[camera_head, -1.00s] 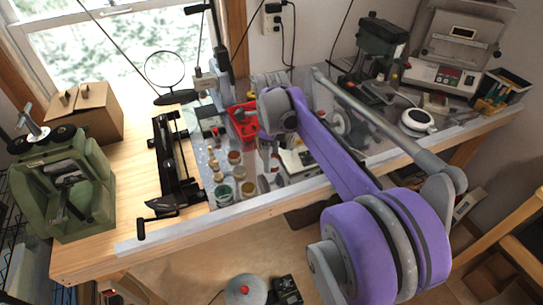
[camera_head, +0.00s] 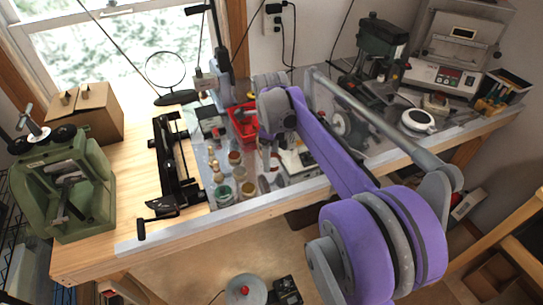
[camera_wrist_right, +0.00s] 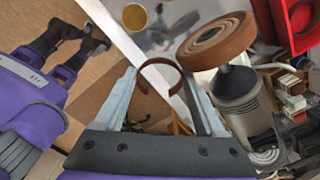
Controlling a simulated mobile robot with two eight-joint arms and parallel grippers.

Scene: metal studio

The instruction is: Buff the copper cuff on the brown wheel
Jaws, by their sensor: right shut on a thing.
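My right gripper (camera_wrist_right: 162,84) is shut on the copper cuff (camera_wrist_right: 160,62), a thin open brown-copper band between its pale fingertips in the right wrist view. The brown wheel (camera_wrist_right: 216,40) is a thick disc with coiled rings, on a grey motor (camera_wrist_right: 245,100) just right of the cuff. The cuff's right edge lies close to the wheel in that picture; I cannot tell whether they touch. In the head view my purple right arm hides most of this spot. My left gripper (camera_wrist_right: 75,45) shows at the left of the wrist view, with two black fingers apart and empty.
Small jars (camera_head: 224,193) stand near the bench's front edge, left of my right arm. A red bin (camera_head: 243,122) is behind it. A black rail tool (camera_head: 173,170) and a green machine (camera_head: 66,190) stand farther left. Bare wood (camera_head: 135,165) lies between them.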

